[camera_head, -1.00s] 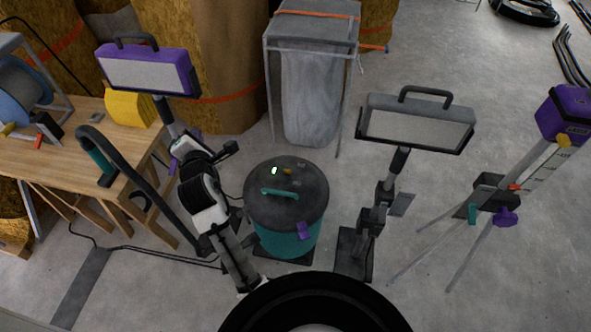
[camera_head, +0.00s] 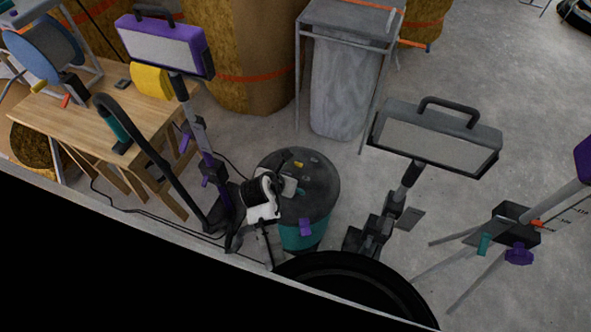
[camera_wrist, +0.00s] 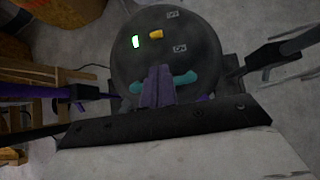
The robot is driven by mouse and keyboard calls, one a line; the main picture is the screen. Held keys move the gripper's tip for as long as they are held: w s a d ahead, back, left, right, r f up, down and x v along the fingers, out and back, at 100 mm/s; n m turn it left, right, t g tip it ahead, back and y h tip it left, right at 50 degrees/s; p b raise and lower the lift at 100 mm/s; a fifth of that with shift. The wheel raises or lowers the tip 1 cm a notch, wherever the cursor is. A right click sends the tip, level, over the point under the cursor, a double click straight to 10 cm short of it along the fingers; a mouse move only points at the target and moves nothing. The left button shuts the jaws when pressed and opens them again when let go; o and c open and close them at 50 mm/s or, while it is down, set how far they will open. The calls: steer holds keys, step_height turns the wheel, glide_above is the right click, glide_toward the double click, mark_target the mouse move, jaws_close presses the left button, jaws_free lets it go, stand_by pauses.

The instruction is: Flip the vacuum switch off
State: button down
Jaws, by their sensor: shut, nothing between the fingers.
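The vacuum is a round teal canister (camera_head: 300,237) with a dark grey lid (camera_head: 318,187), standing on the floor in the middle of the head view. In the wrist view its lid (camera_wrist: 205,55) carries a small yellow-orange switch (camera_wrist: 158,34) and, left of it, a lit green indicator (camera_wrist: 136,42). The switch also shows in the head view (camera_head: 299,164). A teal handle (camera_wrist: 186,80) crosses the lid, partly hidden behind my gripper (camera_wrist: 160,70). The gripper's purple fingers are shut and empty, over the lid and pointing towards the switch. I cannot tell whether they touch the handle.
A work lamp with a purple frame (camera_head: 165,42) stands left, and a grey-framed one (camera_head: 440,140) right. A wooden workbench (camera_head: 135,130) is at the left, a bag stand (camera_head: 345,85) behind. A tripod (camera_head: 515,235) stands right. Black fills the lower left.

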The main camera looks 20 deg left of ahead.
steer(key=x, duration=1)
steer(key=shift+w, duration=0.1)
steer(key=shift+a+r+p, duration=0.2)
steer(key=shift+p, duration=0.1)
steer(key=shift+w+d, duration=0.1)
steer(key=shift+d, duration=0.1)
